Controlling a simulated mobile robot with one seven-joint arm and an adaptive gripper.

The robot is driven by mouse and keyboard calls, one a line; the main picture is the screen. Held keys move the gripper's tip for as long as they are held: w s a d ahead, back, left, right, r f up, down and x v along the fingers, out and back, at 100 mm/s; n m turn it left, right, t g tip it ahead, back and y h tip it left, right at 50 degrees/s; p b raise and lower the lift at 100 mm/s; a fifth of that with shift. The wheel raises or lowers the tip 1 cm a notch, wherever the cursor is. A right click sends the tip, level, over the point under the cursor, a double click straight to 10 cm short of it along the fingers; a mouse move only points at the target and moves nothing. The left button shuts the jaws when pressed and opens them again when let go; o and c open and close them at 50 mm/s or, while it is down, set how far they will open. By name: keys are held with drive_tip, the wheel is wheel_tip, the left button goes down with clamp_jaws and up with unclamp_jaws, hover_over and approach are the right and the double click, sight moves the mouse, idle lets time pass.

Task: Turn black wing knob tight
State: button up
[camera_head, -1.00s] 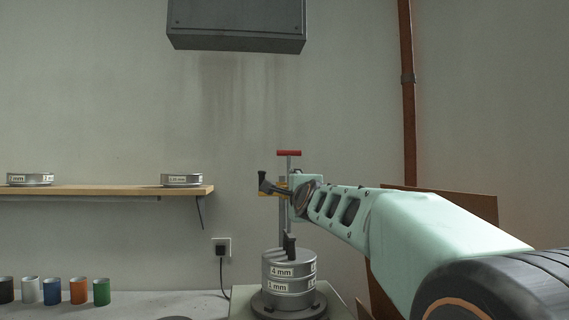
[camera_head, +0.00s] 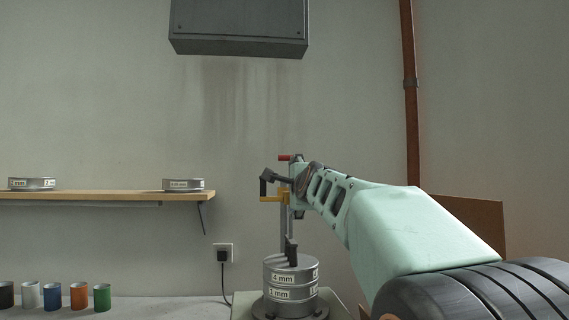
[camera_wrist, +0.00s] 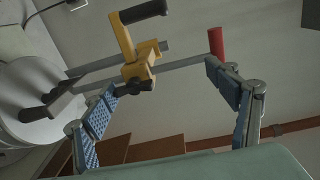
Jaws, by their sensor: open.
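A black wing-shaped knob (camera_head: 291,250) stands on the lid of a grey sieve stack (camera_head: 290,283); in the wrist view it is the dark wing (camera_wrist: 52,104) at left. A post rises behind it to a red handle (camera_head: 284,157), also in the wrist view (camera_wrist: 216,42). A yellow clamp (camera_head: 273,198) with a black handle sits on the post; in the wrist view (camera_wrist: 137,62) it carries a small black knob (camera_wrist: 143,85). My gripper (camera_head: 298,187) is beside the clamp, above the lid. In the wrist view my gripper (camera_wrist: 162,77) is open and empty, fingers spread wide.
A wooden shelf (camera_head: 110,196) with two sieves is at left. Several coloured cups (camera_head: 79,296) stand on the bench (camera_head: 150,308) at lower left. A grey box (camera_head: 238,30) hangs above, and a brown pipe (camera_head: 411,120) runs down the wall. A plugged cord (camera_head: 223,256) hangs beside the stack.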

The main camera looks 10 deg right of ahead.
drive_tip(key=o, duration=0.4)
drive_tip(key=shift+t, duration=0.3)
wheel_tip(320, 180, up, 6)
drive_tip(key=shift+d+f, duration=0.1)
drive_tip(key=shift+f, duration=0.15)
drive_tip(key=shift+o, duration=0.6)
drive_tip(key=shift+r, duration=0.75)
drive_tip(key=shift+g, duration=0.4)
drive_tip(key=f, duration=0.4)
drive_tip(key=shift+w, duration=0.3)
drive_tip(key=shift+c, duration=0.9)
drive_tip(key=shift+s, duration=0.25)
drive_tip(key=shift+c, duration=0.9)
drive_tip(key=shift+s+a+f+b, duration=0.1)
drive_tip(key=shift+s+f+b, duration=0.05)
drive_tip(key=shift+s+b, duration=0.4)
drive_tip(key=shift+s+a+f+b, duration=0.15)
drive_tip(key=shift+s+b, duration=0.15)
drive_tip(key=shift+s, duration=0.35)
drive_tip(key=c, duration=0.4)
drive_tip(key=s+b, duration=0.7)
drive_tip(key=s, duration=0.3)
